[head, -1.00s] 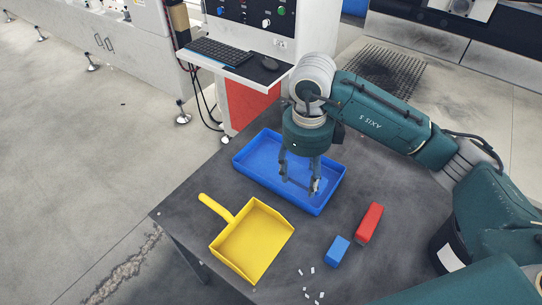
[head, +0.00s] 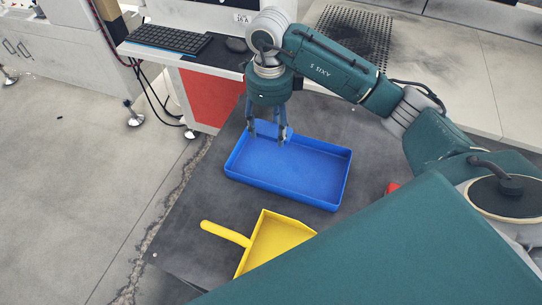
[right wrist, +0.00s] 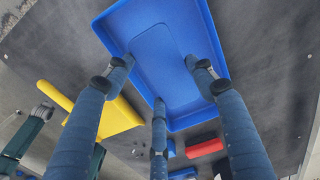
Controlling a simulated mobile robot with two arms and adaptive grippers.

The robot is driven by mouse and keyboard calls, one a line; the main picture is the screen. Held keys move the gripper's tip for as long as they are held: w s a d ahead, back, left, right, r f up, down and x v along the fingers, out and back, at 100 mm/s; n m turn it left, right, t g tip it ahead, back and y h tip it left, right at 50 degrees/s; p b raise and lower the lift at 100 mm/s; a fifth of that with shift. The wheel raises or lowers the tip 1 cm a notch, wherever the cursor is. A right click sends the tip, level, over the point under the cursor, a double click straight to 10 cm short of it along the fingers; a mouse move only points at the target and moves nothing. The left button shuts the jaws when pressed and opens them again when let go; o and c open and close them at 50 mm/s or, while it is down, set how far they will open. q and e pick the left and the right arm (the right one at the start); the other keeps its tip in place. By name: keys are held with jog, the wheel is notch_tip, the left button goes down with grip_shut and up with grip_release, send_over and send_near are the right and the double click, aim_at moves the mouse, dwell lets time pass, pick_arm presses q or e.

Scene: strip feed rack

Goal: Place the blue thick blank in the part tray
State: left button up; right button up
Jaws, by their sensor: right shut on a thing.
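The part tray (head: 335,192) is a blue, shallow, open box on the dark table; it also shows in the right wrist view (right wrist: 219,62). My right gripper (head: 267,137) points down over the tray's far left corner in the head view. A blue block (right wrist: 171,148) shows beyond the tray in the right wrist view, partly behind a finger. In the head view my arm hides that area. My left gripper is not clearly in view.
A yellow dustpan-like scoop (head: 268,243) lies in front of the tray. A red block (head: 391,187) peeks out beside my arm; it also shows in the right wrist view (right wrist: 205,148). A keyboard shelf (head: 190,55) stands behind the table.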

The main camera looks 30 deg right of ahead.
jog(key=p, duration=0.1)
send_over(269, 165)
notch_tip(269, 165, down, 9)
jog(key=shift+w+d+r, duration=0.1)
jog(key=shift+r, duration=0.1)
jog(key=shift+f, duration=0.4)
notch_tip(269, 165, down, 4)
jog(key=shift+r+p, duration=0.1)
jog(key=shift+p, duration=0.2)
jog(key=shift+f, duration=0.3)
jog(key=o, duration=1.8)
pick_arm(q)
jog(key=shift+w+a+r, duration=0.2)
jog(key=shift+w+r, duration=0.2)
jog(key=shift+r, duration=0.4)
pick_arm(e)
jog(key=shift+o, duration=0.2)
